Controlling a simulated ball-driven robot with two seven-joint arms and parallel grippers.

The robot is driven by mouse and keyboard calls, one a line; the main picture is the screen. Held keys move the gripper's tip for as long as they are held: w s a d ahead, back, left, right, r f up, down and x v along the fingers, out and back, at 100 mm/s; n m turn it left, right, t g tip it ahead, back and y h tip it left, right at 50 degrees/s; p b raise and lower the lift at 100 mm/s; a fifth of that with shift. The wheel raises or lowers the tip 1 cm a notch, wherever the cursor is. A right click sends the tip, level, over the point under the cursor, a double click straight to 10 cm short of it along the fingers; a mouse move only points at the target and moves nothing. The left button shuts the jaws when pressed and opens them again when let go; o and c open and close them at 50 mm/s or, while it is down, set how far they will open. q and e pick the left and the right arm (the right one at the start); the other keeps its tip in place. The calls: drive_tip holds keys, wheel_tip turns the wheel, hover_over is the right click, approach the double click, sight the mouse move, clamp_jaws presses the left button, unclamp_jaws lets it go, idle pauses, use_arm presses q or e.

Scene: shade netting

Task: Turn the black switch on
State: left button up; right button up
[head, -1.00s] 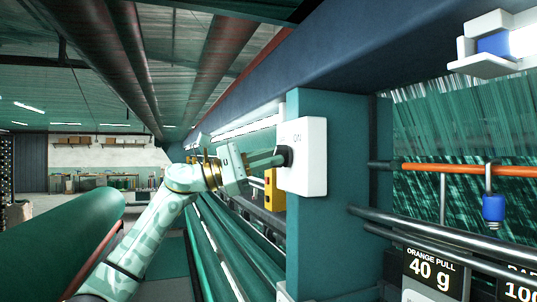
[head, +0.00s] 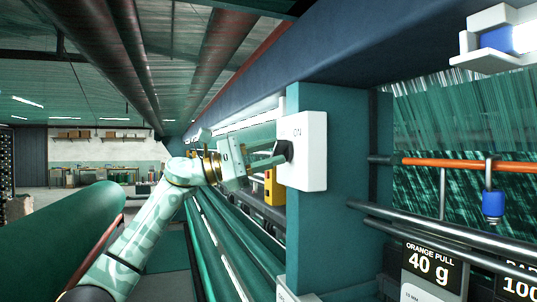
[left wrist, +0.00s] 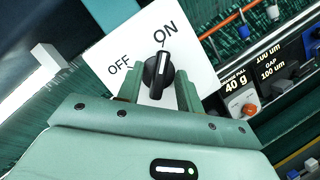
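The black switch (head: 285,150) is a knob on a white box fixed to a teal post. In the left wrist view the knob (left wrist: 159,73) sits on a white plate lettered OFF and ON. Its white pointer line is toward ON. My left gripper (head: 272,156) is at the switch, with its two fingers spread apart. In the left wrist view the fingers (left wrist: 158,88) stand on either side of the knob, with gaps between them and it. My right gripper is not in view.
A yellow box (head: 274,187) is behind the post. Dark rails and an orange bar (head: 470,166) run to the right of it, with a blue weight (head: 493,204) hanging there. A large green roll (head: 65,228) lies at the left.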

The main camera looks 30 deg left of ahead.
use_arm(q)
drive_tip(key=shift+a, duration=0.1)
drive_tip(key=shift+s+a+f, duration=0.15)
drive_tip(key=shift+s+a, duration=0.05)
drive_tip(key=shift+a, duration=0.05)
drive_tip(key=b+v, duration=0.5)
drive_tip(key=v, duration=1)
drive_tip(key=shift+a, duration=0.25)
